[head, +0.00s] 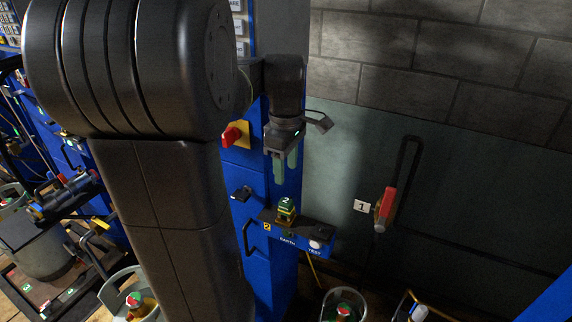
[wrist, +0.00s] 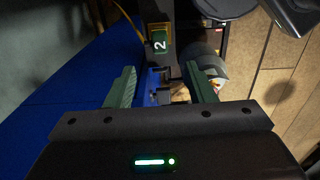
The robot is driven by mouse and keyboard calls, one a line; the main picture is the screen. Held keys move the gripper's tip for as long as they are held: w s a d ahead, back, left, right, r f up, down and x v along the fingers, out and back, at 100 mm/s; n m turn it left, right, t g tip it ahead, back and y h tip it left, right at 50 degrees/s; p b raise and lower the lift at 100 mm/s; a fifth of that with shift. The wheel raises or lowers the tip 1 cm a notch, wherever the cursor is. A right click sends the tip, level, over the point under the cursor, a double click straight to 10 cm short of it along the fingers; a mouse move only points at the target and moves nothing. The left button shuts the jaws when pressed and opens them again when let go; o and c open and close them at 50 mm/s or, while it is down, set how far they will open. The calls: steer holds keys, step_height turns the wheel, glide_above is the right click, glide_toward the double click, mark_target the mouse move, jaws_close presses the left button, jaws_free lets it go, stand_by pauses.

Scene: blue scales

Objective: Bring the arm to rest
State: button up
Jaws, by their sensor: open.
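My gripper (head: 285,172) hangs fingers down in front of the blue cabinet in the head view. Its two green fingers are apart with nothing between them. In the wrist view my gripper (wrist: 160,88) also shows open and empty. Below the fingertips, a green and yellow piece marked 2 (head: 286,207) stands on a small blue ledge (head: 291,240) lettered EARTH and TEST. The piece marked 2 (wrist: 159,44) also shows beyond the fingers in the wrist view, apart from them. My arm covers much of the left and middle of the head view.
A red and yellow rotary switch (head: 235,135) sits on the blue cabinet (head: 252,185), left of my gripper. A red handle (head: 387,203) beside a plate marked 1 (head: 361,206) is on the grey wall panel. Grey bins (head: 329,306) stand on the floor below. Space right of my gripper looks clear.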

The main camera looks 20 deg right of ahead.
mark_target(286, 201)
steer(key=shift+f, duration=0.15)
step_height(286, 201, down, 14)
steer(key=shift+r, duration=0.2)
stand_by(0.5)
